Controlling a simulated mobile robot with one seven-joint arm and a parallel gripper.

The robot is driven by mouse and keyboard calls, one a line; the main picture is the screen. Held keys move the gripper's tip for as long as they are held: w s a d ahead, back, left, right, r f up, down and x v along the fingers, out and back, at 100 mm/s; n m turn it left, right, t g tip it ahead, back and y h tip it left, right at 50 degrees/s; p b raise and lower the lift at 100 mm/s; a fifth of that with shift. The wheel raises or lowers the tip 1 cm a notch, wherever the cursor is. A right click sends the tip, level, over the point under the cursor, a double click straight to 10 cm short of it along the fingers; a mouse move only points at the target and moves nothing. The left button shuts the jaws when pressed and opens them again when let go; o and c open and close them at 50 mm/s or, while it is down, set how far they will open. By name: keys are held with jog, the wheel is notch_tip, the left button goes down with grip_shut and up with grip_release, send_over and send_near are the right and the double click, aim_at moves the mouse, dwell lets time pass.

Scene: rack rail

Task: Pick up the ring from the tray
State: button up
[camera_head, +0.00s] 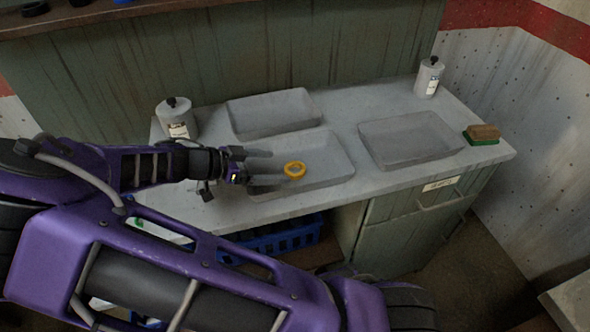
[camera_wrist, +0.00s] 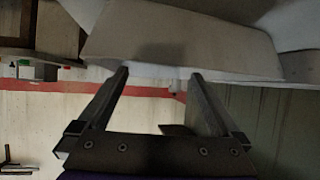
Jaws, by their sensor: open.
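The yellow ring (camera_head: 294,170) shows in the head view, just beyond the tips of my gripper (camera_head: 272,168). It appears over the shallow grey tray (camera_head: 335,172) on the counter; I cannot tell whether it rests on the tray floor. My gripper reaches in from the left, its two fingers apart with nothing between them. In the wrist view my gripper (camera_wrist: 160,75) also has its fingers spread, with a pale grey surface beyond the tips. The ring does not show in the wrist view.
A second grey tray (camera_head: 272,112) stands behind, and a third tray (camera_head: 408,139) is to the right. White bottles stand at the back left (camera_head: 177,119) and back right (camera_head: 429,77).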

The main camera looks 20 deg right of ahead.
aim_at(301, 169)
jog(key=x, duration=0.5)
jog(key=shift+a+f, duration=0.1)
jog(key=shift+f, duration=0.2)
jog(key=shift+c, duration=0.3)
